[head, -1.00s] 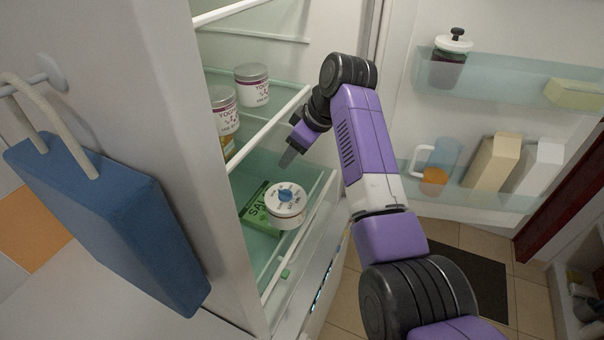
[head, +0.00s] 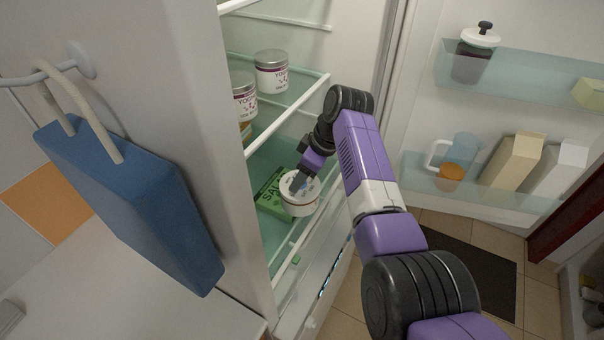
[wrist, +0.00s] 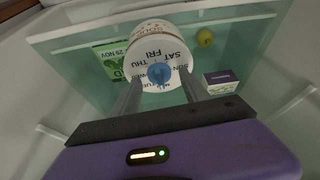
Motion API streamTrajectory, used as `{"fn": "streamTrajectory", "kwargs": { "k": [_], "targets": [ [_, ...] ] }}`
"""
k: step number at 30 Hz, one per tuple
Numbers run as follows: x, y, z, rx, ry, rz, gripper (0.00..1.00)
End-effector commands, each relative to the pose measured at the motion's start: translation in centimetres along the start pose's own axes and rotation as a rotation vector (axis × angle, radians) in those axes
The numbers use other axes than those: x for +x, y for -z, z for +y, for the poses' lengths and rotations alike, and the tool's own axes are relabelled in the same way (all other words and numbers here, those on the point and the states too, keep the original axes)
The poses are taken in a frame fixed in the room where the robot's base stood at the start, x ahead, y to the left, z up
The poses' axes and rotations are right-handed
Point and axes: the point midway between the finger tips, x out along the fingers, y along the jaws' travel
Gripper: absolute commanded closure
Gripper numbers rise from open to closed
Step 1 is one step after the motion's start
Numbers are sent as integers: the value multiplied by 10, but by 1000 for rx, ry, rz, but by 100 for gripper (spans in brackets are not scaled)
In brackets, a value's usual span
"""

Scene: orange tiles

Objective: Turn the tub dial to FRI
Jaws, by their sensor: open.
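The tub (head: 302,198) is white with a round dial on its lid and stands on the lower glass shelf of the fridge, at the front. In the wrist view its lid (wrist: 145,75) shows day names, with SAT and FRI upside down, and a blue knob (wrist: 160,74) at the middle. The knob's pointer is too small to read surely. My gripper (head: 296,186) is over the lid and hides part of it. In the wrist view its two fingers (wrist: 160,94) are open, apart on either side of the knob's near side. I cannot tell whether they touch the lid.
A green SALAD pack (head: 270,196) lies beside the tub. Yogurt tins (head: 272,73) stand on the shelf above, whose front edge (head: 290,113) is near my arm. The fridge door with shelves (head: 480,192) stands open at right. A blue bag (head: 130,200) hangs at left.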

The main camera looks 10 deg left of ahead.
Motion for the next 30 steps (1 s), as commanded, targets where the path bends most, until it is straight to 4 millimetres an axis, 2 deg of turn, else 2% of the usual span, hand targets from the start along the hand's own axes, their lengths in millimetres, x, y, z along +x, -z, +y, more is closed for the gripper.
{"fn": "streamTrajectory", "kwargs": {
  "k": [7, 15, 23, 30],
  "targets": [
    [1, 0, 0, 0, 0, 0, 48],
    [0, 0, 0, 0, 0, 0, 100],
    [0, 0, 0, 16, -6, -1, 100],
    [-1, 1, -1, 108, -45, -1, 100]
  ]
}}
